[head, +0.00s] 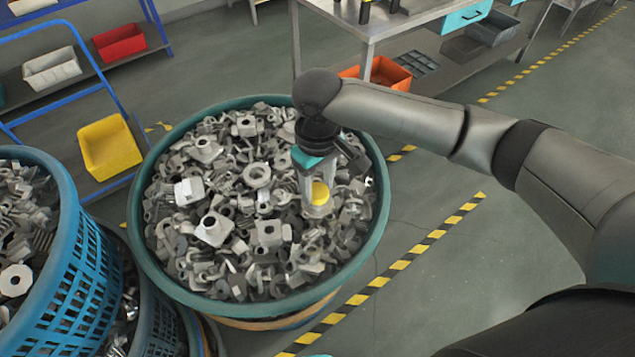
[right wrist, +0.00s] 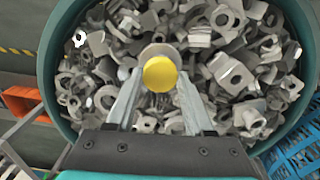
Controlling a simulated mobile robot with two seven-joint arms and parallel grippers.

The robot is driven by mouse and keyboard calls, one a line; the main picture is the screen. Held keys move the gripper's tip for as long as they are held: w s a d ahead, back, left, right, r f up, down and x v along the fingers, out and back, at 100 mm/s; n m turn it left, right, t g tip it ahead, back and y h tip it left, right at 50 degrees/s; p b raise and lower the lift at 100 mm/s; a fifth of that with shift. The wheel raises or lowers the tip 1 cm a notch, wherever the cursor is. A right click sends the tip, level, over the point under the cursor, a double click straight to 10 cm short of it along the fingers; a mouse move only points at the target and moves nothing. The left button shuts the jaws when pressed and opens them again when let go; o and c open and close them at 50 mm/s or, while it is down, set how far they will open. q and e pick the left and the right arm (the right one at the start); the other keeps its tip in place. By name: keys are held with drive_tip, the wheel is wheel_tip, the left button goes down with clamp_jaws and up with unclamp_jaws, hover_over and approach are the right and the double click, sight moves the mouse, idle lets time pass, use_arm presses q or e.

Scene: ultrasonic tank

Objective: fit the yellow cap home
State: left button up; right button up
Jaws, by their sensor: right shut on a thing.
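The yellow cap (head: 320,193) is a small round disc, seen between the fingers of my right gripper (head: 317,198) over the bin of metal parts. In the right wrist view the yellow cap (right wrist: 160,74) sits between the two fingertips of the right gripper (right wrist: 158,82), which is shut on it. A grey round metal piece (right wrist: 158,50) shows just behind the cap; I cannot tell whether they touch or whether the cap is seated on it. My left gripper is not in view.
A round teal-rimmed bin (head: 140,238) full of loose grey metal parts lies under the gripper. A blue basket (head: 72,285) stands at the left. A steel table (head: 375,22) and an orange bin (head: 385,73) are behind. Open floor lies to the right.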

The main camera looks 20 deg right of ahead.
drive_tip(key=shift+f, duration=0.65)
idle(0.3)
drive_tip(key=shift+f+p, duration=0.2)
drive_tip(key=shift+p, duration=1.55)
idle(5.2)
